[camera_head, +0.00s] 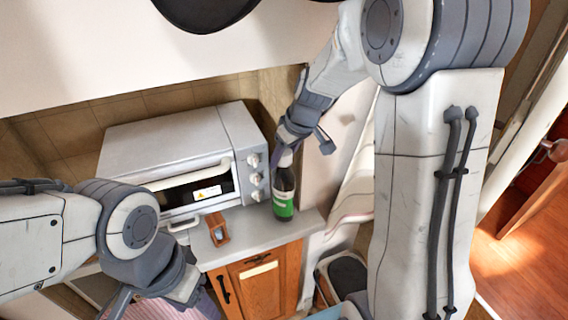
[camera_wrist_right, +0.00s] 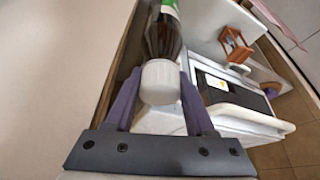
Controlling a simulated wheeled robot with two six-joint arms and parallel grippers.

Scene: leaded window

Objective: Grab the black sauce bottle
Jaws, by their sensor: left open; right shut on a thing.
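The black sauce bottle (camera_head: 284,187) has a dark body, a green label and a white cap. It is upright at the right end of the grey counter, just right of the toaster oven; I cannot tell whether its base touches the counter. My right gripper (camera_head: 291,143) reaches it from above and is shut on its top. In the right wrist view the two purple fingers sit on either side of the white cap (camera_wrist_right: 161,82), with the dark body (camera_wrist_right: 163,35) beyond. My left gripper (camera_head: 160,302) is open, low at the left, its fingertips partly cut off.
The silver toaster oven (camera_head: 170,137) stands on the counter (camera_head: 245,230) beside the bottle. A small brown wooden holder (camera_head: 217,229) stands in front of the oven and also shows in the right wrist view (camera_wrist_right: 235,45). A wooden cabinet (camera_head: 262,282) is below. A wall is close on the right.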

